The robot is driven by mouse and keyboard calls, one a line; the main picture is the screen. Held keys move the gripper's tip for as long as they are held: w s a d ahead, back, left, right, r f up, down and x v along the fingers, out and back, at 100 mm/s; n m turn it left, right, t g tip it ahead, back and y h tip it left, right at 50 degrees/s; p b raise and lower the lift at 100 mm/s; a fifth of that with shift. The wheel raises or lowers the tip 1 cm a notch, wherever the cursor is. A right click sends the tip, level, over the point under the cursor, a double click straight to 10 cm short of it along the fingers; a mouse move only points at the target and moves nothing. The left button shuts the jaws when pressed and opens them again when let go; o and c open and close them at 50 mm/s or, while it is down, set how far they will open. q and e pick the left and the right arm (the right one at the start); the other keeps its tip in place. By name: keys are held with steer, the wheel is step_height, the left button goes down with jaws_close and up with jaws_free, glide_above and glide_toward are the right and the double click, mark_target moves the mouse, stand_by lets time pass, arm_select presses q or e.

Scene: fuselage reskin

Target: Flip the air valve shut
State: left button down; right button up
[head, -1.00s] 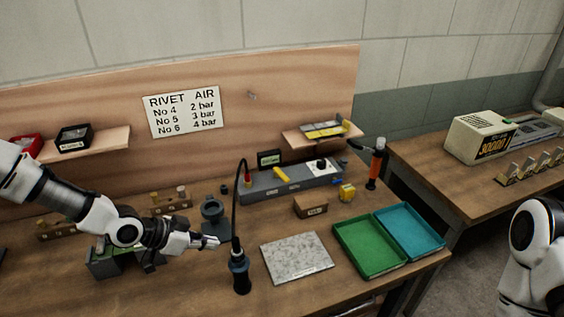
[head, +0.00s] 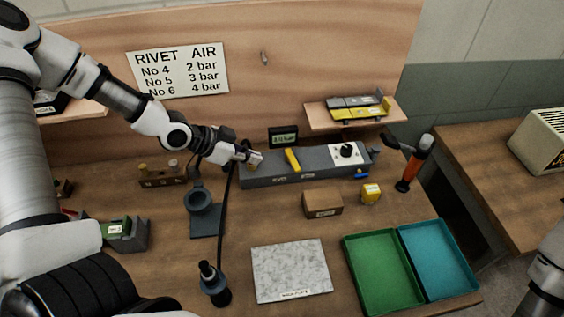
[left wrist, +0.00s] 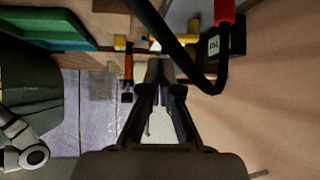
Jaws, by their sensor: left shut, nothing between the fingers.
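The air valve appears to be the yellow lever (head: 292,159) on the long grey unit (head: 322,162) at the back of the bench. The lever lies slanted across the unit's top. My left gripper (head: 257,160) is shut and empty at the unit's left end, to the left of the lever and apart from it in the head view. In the left wrist view its closed fingers (left wrist: 157,72) point up the picture, and a yellow part (left wrist: 188,41), likely the lever, shows beyond them. My right gripper is out of view; only part of the right arm shows.
A black hose (head: 222,215) rises close to my left gripper and crosses the left wrist view. A small display (head: 283,136) stands behind the unit, which has a black knob (head: 347,150). A brown box (head: 321,204), green tray (head: 383,275) and grey plate (head: 291,270) lie in front.

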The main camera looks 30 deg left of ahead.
arm_select(q)
glide_above(282, 175)
steer(key=f, duration=0.7)
steer(key=shift+s+f, duration=0.1)
steer(key=shift+s, duration=0.2)
steer(key=shift+w+f, duration=0.25)
steer(key=shift+w, duration=0.1)
steer(key=shift+s+r, duration=0.1)
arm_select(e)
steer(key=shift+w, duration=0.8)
arm_select(q)
steer(key=shift+s+d, duration=0.1)
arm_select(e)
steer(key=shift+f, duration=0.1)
